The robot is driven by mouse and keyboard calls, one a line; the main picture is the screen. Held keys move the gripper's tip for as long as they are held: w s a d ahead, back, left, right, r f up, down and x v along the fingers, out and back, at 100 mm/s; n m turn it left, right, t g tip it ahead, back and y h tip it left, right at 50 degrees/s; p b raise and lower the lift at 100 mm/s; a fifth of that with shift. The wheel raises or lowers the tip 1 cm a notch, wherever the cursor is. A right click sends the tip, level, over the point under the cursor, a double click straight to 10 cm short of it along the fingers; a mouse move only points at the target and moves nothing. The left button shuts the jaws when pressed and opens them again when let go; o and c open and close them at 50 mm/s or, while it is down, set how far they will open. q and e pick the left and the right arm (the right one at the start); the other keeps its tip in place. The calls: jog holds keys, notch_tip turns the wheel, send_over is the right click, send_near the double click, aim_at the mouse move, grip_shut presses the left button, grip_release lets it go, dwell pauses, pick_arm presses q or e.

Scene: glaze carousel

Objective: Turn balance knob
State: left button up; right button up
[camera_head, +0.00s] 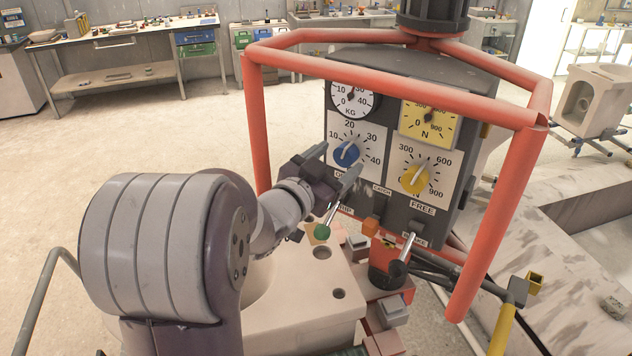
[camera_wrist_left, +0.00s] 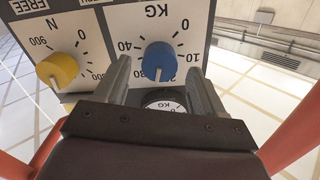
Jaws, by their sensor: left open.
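The blue knob (camera_head: 346,153) sits on a white dial plate marked 10 to 40 on the dark control box (camera_head: 375,75). A yellow knob (camera_head: 415,179) sits on the plate to its right, marked 300 to 900. My left gripper (camera_head: 333,168) is open in front of the blue knob. In the left wrist view, the blue knob (camera_wrist_left: 159,60) shows between the two separated fingers (camera_wrist_left: 159,68), with gaps on both sides. I cannot tell how deep the fingers reach. The yellow knob (camera_wrist_left: 58,70) lies outside them, to the left. My right gripper is not in view.
A red tube frame (camera_head: 390,78) surrounds the box. Below are a green-tipped lever (camera_head: 322,231) and a black-handled lever (camera_head: 398,268). Workbenches stand along the back wall.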

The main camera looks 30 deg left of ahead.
pick_arm(q)
jog(key=s+p, duration=0.5)
jog(key=s, duration=0.4)
jog(key=shift+s, duration=0.15)
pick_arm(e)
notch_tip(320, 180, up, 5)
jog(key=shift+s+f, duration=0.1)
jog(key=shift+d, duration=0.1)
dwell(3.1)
